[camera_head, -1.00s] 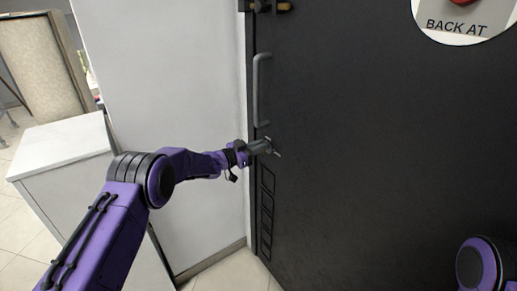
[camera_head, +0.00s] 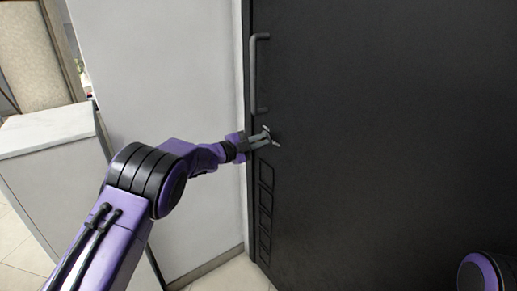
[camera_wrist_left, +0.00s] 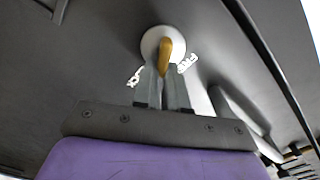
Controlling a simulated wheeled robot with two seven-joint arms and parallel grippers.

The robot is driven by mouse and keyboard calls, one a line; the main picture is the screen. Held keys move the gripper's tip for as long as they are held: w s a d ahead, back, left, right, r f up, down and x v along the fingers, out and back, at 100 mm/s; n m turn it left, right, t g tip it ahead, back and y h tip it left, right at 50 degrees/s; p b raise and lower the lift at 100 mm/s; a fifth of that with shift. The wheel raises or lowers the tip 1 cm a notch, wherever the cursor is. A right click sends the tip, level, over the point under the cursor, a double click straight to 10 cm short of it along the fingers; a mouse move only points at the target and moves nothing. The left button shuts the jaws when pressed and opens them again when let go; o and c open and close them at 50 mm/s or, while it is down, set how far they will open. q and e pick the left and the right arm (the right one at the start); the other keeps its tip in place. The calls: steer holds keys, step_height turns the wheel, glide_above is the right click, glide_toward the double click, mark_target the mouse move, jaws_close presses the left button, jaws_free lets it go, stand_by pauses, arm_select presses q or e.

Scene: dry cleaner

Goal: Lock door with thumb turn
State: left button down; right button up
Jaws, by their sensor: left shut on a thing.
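The dark door (camera_head: 390,130) fills the right of the head view. Its brass-coloured thumb turn (camera_wrist_left: 164,50) shows in the left wrist view, on a round pale plate (camera_wrist_left: 150,38). White lettering flanks the plate, tilted and hard to read. My left gripper (camera_head: 268,137) reaches the door's left edge below the handle; in the left wrist view its two fingers (camera_wrist_left: 164,75) are shut on the lower part of the thumb turn. The turn is hidden by the fingers in the head view. My right gripper is out of view; only a piece of my right arm shows.
A vertical pull handle (camera_head: 253,75) stands on the door just above my left gripper. A pale wall panel (camera_head: 150,80) lies left of the door. A white counter (camera_head: 45,130) stands at far left, near my left arm.

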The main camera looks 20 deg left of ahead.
arm_select(q)
steer(key=shift+f+m+b, duration=0.3)
steer(key=shift+m+b, duration=1.2)
steer(key=shift+b, duration=0.25)
steer(key=shift+f+m+b, duration=0.25)
steer(key=shift+m+b, duration=1.25)
steer(key=shift+b, duration=0.2)
steer(key=shift+r, duration=0.1)
steer(key=c, duration=1.2)
jaws_free()
steer(key=v, duration=1)
steer(key=shift+s+a, duration=0.2)
steer(key=shift+s, duration=0.05)
